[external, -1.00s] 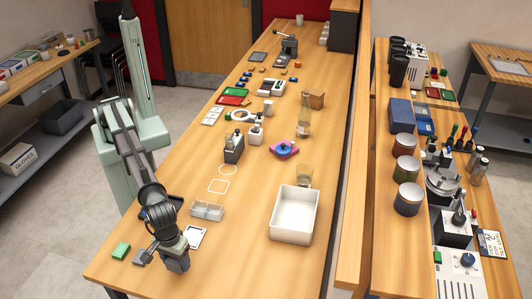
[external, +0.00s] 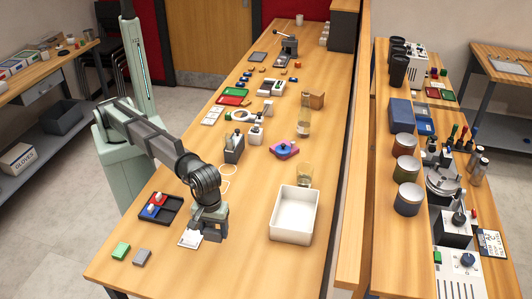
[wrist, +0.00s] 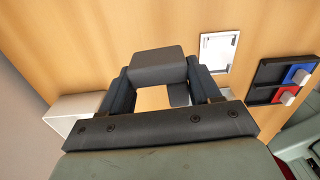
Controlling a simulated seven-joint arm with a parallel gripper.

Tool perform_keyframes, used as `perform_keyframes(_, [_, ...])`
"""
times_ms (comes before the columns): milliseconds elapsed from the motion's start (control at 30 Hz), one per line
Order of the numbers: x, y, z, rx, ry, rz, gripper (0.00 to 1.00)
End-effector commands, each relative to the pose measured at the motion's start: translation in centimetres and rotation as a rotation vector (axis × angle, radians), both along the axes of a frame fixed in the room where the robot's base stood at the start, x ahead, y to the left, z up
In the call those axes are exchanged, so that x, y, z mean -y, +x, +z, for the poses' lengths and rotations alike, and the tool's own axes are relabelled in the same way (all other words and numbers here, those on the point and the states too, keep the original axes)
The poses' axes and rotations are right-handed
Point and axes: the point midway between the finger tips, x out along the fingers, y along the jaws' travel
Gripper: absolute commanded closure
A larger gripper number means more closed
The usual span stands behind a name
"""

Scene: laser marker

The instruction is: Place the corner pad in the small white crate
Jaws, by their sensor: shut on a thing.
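My gripper (external: 211,234) is low over the near part of the bench in the external view, left of the small white crate (external: 279,231). In the wrist view my gripper (wrist: 160,88) is shut on a dark grey, angular piece, which looks like the corner pad (wrist: 158,62). The pad sits between both fingers. In the external view I cannot make the pad out apart from the gripper. Part of the white crate also shows at the left edge of the wrist view (wrist: 72,108).
A white framed card (external: 188,239) lies beside the gripper. A black tray (external: 171,217) with red and blue pieces is to the left. A green block (external: 121,250) and a grey block (external: 142,258) lie near the front edge.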

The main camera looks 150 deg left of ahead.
Motion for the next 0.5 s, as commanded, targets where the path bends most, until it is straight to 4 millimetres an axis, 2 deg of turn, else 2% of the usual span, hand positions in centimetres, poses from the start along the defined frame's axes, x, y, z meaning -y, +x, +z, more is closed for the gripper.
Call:
perform_keyframes(33, [-2.4,-0.1,0.0,-0.001,-0.001,0.028,0.66])
perform_keyframes(100, [-5.3,-0.3,0.0,-0.002,-0.001,0.061,0.66])
perform_keyframes(400, [-17.8,-1.4,0.1,-0.006,-0.002,0.201,0.66])
perform_keyframes(500, [-21.4,-1.7,0.2,-0.007,-0.003,0.238,0.66])
